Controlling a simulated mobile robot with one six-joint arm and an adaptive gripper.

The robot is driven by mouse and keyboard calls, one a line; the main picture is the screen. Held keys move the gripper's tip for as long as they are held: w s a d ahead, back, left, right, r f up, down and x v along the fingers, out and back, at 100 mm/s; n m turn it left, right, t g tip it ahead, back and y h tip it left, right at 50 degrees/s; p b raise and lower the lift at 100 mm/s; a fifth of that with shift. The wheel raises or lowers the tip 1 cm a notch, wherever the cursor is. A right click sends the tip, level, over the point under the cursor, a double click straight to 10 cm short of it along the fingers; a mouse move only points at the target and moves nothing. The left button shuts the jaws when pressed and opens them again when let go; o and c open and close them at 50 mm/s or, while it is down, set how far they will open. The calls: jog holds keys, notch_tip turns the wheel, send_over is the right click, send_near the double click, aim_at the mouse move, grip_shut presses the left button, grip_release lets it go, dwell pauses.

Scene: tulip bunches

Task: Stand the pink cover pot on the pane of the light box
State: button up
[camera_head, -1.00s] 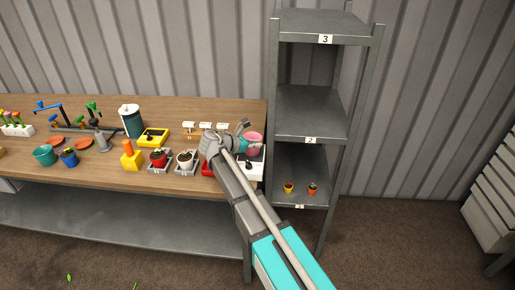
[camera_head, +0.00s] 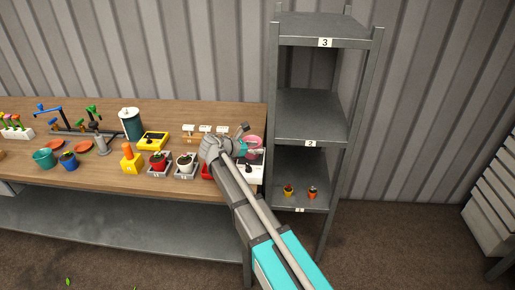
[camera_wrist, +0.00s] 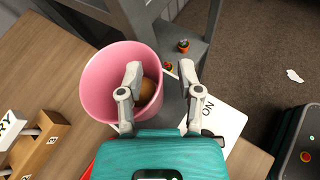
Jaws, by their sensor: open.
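The pink cover pot (camera_wrist: 97,88) is large in the wrist view, seen from above into its mouth, with a round brown thing (camera_wrist: 147,91) inside. In the head view the pot (camera_head: 254,140) shows partly behind my gripper at the table's right end. My gripper (camera_wrist: 160,78) is open; its left finger lies over the pot's mouth and its right finger outside, with the pot's right wall between them. Contact cannot be told. A white box with a marked face (camera_wrist: 227,120), seemingly the light box, lies beside the pot; it also shows in the head view (camera_head: 252,176). The pot's base is hidden.

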jog(key=shift+r, duration=0.15)
jog(key=shift+s+a+r, duration=0.1)
jog(key=shift+s+a, duration=0.05)
jog(key=shift+a, duration=0.1)
jog(key=p+v, duration=0.4)
jog(key=v, duration=0.7)
jog(key=shift+s+p, duration=0.2)
jog(key=shift+p, duration=0.2)
jog(key=shift+a, duration=0.1)
jog(key=s+d+f+m+g+y, duration=0.25)
jog(key=d+f+m, duration=0.2)
jog(key=d, duration=0.55)
jog(key=s+d+f+m+g+y, duration=0.1)
jog(key=s+d+f+m+g, duration=0.2)
jog(key=d+m, duration=0.5)
jog(key=s+d+f+m+g+y, duration=0.2)
jog(key=s+d+m+y, duration=0.5)
jog(key=s+d+m, duration=0.4)
jog(key=d+f, duration=0.1)
jog(key=d, duration=0.1)
jog(key=shift+s+d+f, duration=0.35)
jog(key=shift+d+f, duration=0.05)
